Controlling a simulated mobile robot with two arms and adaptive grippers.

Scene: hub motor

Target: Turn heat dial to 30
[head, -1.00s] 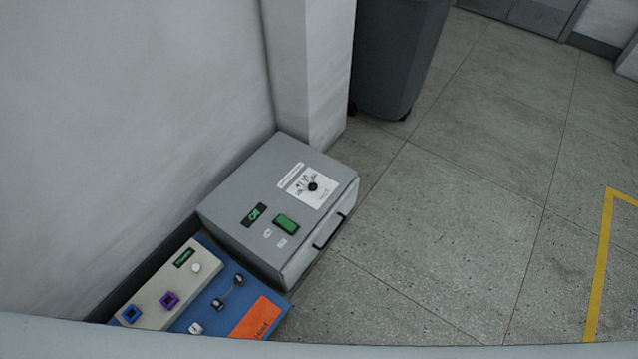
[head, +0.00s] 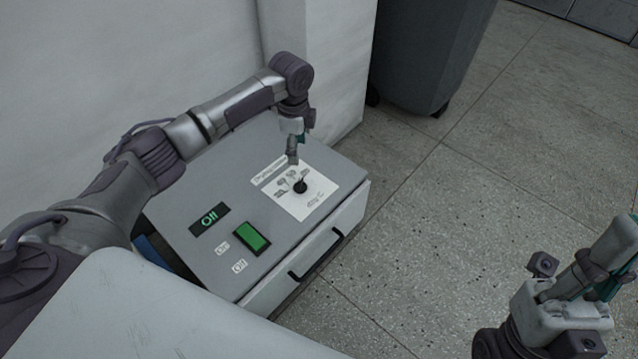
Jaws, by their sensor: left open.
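The heat dial (head: 300,186) is a small black knob on a white printed label on top of a grey box (head: 190,255). The marks around it are too small to read. My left arm reaches in from the left, and my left gripper (head: 293,158) points down just behind the dial, open and apparently empty. I cannot tell whether it touches the dial. My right gripper (head: 600,275) shows in part at the lower right, away from the box; its fingers are not clear.
A black drawer handle (head: 316,255) is on the front. A white wall and pillar (head: 325,70) stand behind, a dark bin (head: 430,50) beyond. Floor to the right is clear.

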